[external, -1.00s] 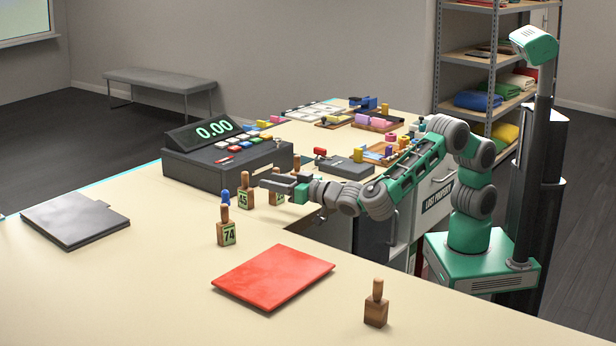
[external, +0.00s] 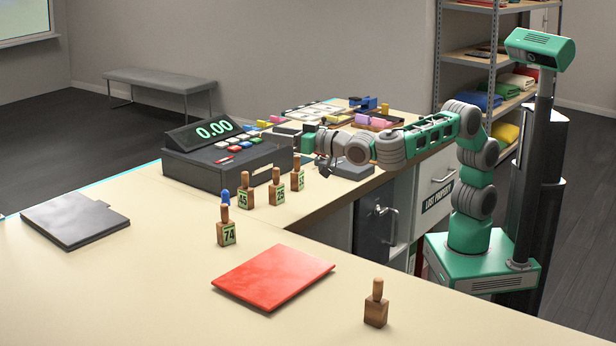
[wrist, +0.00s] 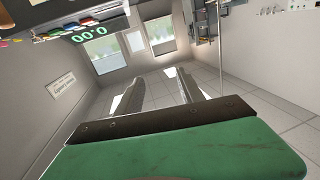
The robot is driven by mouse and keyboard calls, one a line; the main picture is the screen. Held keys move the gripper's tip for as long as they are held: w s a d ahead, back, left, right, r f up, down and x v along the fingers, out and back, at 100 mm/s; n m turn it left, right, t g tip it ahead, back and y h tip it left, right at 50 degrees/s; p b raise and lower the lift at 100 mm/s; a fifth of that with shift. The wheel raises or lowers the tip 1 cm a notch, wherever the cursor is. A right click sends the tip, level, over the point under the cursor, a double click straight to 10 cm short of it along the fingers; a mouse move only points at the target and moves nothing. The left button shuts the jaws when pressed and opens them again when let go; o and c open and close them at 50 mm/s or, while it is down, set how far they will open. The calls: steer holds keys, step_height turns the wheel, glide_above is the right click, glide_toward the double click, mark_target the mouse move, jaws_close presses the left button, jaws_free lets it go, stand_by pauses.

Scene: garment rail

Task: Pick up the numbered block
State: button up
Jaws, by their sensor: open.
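Several small wooden blocks with peg handles stand upright on the cream counter. Block 74 (external: 227,234) is in front, with block 45 (external: 245,199) behind it. Two more blocks with green labels, one in the middle (external: 276,194) and one at the right (external: 297,184), stand beside the register; their numbers are too small to read surely. Another wooden block (external: 376,312) stands alone at the front right, with no number visible on it. My gripper (external: 285,131) is raised behind the row, near the register's right side. In the wrist view my gripper (wrist: 160,82) is open and empty.
A cash register (external: 225,160) showing 0.00 stands left of my gripper. A red folder (external: 272,277) and a dark clipboard (external: 75,219) lie flat on the counter (external: 120,290). Trays with coloured items lie farther back.

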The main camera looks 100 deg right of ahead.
steer(key=w+a+f+n+t+y, duration=0.1)
steer(key=w+a+f+n+y, duration=0.25)
steer(key=a, duration=0.35)
steer(key=w+a+f+n+t+y, duration=0.1)
steer(key=w+a+f+n+y, duration=0.1)
steer(key=w+a+y, duration=0.3)
steer(key=s+a+n+g+y, duration=0.3)
steer(key=a+n+y, duration=0.6)
steer(key=a, duration=1.4)
step_height(320, 180, up, 3)
steer(key=n+g+y, duration=1)
steer(key=g, duration=0.3)
glide_above(379, 288)
steer(key=w+d, duration=0.1)
steer(key=d, duration=0.5)
steer(key=shift+g, duration=0.3)
steer(key=f, duration=0.8)
steer(key=s+f, duration=0.1)
steer(key=f, duration=0.3)
steer(key=shift+a+f, duration=0.25)
steer(key=shift+f, duration=0.15)
steer(key=a+p, duration=0.1)
steer(key=a, duration=0.6)
steer(key=shift+a+r, duration=0.1)
steer(key=shift+a, duration=0.1)
